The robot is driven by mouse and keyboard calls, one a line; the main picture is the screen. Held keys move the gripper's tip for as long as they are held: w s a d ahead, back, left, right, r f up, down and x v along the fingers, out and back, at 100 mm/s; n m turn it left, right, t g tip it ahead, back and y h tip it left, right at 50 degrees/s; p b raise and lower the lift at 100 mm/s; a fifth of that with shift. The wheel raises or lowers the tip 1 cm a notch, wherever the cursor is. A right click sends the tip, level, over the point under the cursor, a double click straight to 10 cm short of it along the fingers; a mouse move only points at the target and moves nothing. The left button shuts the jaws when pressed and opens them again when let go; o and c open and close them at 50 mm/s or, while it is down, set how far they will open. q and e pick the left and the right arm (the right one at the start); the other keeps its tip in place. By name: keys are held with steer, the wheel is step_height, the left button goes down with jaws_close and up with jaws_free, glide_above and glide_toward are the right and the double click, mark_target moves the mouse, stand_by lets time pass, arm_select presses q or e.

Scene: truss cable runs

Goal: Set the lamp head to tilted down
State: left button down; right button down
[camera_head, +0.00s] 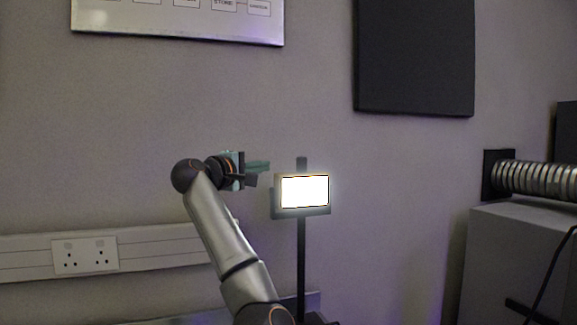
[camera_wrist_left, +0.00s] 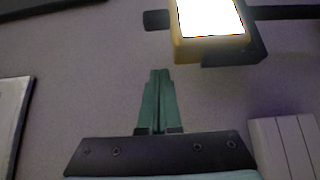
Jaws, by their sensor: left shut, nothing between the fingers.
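The lamp head (camera_head: 304,191) is a lit white rectangular panel in a tan and dark frame, on a thin black post (camera_head: 301,255). In the head view its bright face points toward me. In the left wrist view the lamp head (camera_wrist_left: 210,18) is at the top, beyond the fingertips and to their right. My left gripper (camera_head: 258,167) is just left of the lamp head, near its upper edge. Its green fingers (camera_wrist_left: 160,75) are shut together with nothing between them, and a gap shows between them and the lamp. My right gripper is not in view.
A wall trunking with a double socket (camera_head: 86,256) runs along the wall at left. A grey cabinet (camera_head: 515,262) with a ribbed metal duct (camera_head: 535,178) stands at right. A dark panel (camera_head: 414,55) and a whiteboard (camera_head: 180,20) hang above. The wall right of the lamp is clear.

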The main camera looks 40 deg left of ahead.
mark_target(302, 182)
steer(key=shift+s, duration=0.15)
